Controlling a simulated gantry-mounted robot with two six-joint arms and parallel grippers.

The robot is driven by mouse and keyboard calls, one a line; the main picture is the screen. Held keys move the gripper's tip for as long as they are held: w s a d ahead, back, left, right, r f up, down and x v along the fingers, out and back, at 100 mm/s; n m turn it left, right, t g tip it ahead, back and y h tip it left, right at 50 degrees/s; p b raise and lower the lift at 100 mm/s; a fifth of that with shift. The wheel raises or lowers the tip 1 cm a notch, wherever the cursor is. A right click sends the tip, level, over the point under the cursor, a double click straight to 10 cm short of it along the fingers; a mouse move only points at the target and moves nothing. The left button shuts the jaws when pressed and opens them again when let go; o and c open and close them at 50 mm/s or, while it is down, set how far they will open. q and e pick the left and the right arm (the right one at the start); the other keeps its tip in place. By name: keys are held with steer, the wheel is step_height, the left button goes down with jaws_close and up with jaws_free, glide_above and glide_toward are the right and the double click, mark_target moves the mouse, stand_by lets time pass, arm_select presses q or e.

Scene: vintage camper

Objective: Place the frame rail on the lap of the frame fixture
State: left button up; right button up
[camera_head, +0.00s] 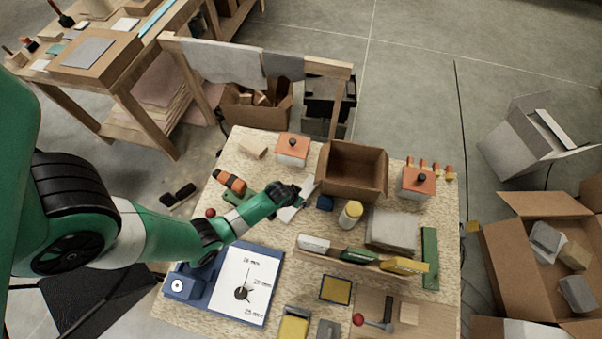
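My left gripper (300,198) reaches in from the left over the middle of the chipboard table. Pale grey pieces show beside and below its dark fingers; I cannot tell whether it holds one. I cannot single out the frame rail for sure. A board with a red-knobbed clamp and a wooden block (409,313) lies at the table's front right; it may be the frame fixture, but its lap cannot be made out. A wooden strip (330,262) carries white, green and yellow blocks. My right gripper is not in view.
An open cardboard box (352,172) stands at the table's back. A blue-framed dial board (245,285) lies front left. A yellow-capped jar (350,214), a grey block stack (391,229) and a green bar (430,258) take up the right half.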

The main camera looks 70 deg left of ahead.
arm_select(q)
steer(key=shift+r, duration=0.1)
jaws_close()
stand_by(0.4)
